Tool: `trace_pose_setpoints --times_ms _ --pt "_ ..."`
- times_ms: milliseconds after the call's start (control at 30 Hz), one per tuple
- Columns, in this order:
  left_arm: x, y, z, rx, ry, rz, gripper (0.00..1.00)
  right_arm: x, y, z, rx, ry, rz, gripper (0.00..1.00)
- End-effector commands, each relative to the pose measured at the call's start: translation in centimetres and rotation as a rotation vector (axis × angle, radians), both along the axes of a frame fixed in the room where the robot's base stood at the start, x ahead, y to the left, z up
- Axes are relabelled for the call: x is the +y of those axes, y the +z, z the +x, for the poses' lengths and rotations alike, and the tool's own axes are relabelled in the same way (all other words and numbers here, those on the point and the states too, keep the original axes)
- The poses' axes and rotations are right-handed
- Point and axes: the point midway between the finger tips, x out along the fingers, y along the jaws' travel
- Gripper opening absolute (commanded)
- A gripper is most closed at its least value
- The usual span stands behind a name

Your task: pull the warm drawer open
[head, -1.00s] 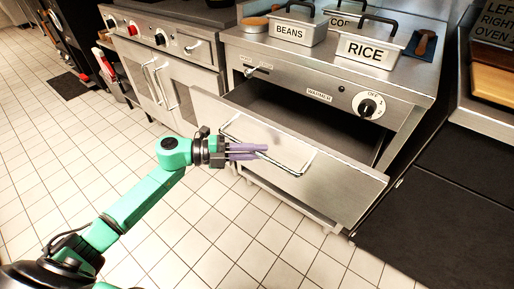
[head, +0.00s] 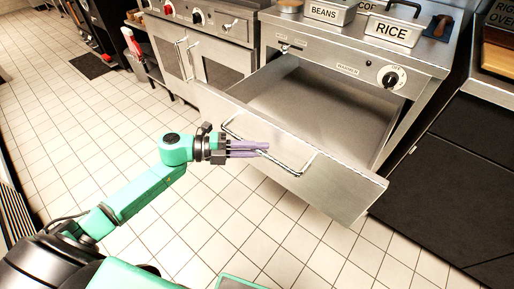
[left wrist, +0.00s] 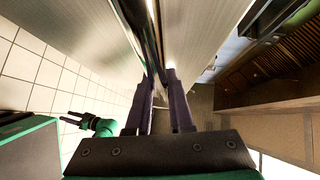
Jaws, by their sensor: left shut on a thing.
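The warm drawer (head: 330,182) is a steel drawer under the panel labelled WARMER (head: 347,69). It stands well open, and its bare, empty-looking inside shows. Its bar handle (head: 290,169) runs across the front. My left gripper (head: 266,148) is shut on the handle, its purple fingers across the bar. In the left wrist view the fingers (left wrist: 160,95) close on the bar (left wrist: 152,40) in front of the drawer face. What may be my other gripper (left wrist: 72,118) shows small at the left of the left wrist view, its fingers apart. It is not in the head view.
Steel tins marked BEANS (head: 329,11) and RICE (head: 393,32) stand on the counter above. A control knob (head: 390,77) is on the panel. A dark cabinet (head: 455,160) is at the right. The tiled floor (head: 200,235) before the drawer is clear.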

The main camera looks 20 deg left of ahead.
Motion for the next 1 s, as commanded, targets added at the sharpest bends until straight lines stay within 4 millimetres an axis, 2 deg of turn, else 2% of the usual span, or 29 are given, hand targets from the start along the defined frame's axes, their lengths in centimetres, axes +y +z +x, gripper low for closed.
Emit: trace_pose_setpoints --times_ms 133,167,200,233,733,867,1000 --pt "0.0 0.0 0.0 0.0 0.0 0.001 0.0 0.0 0.0 0.0 0.0 0.0 0.0 0.5" --pt "0.0 0.0 0.0 0.0 0.0 0.001 0.28 0.0 0.0 0.0 0.0 0.0 0.0 0.5" --pt "0.0 0.0 0.0 0.0 0.0 0.001 0.43 0.0 0.0 0.0 0.0 0.0 0.0 0.5" --pt "0.0 0.0 0.0 0.0 0.0 0.0 0.5 0.0 0.0 0.0 0.0 0.0 0.0 0.5" --pt "0.4 0.0 -0.1 0.001 0.002 0.0 0.5 0.0 0.0 0.0 0.0 0.0 0.0 0.5" --pt "2.1 0.2 -0.9 0.004 0.002 0.003 0.5 0.0 0.0 0.0 0.0 0.0 0.0 0.5" --pt "5.3 0.6 -2.2 0.006 0.002 0.004 0.5 0.0 0.1 0.0 -0.002 0.0 0.0 0.5"
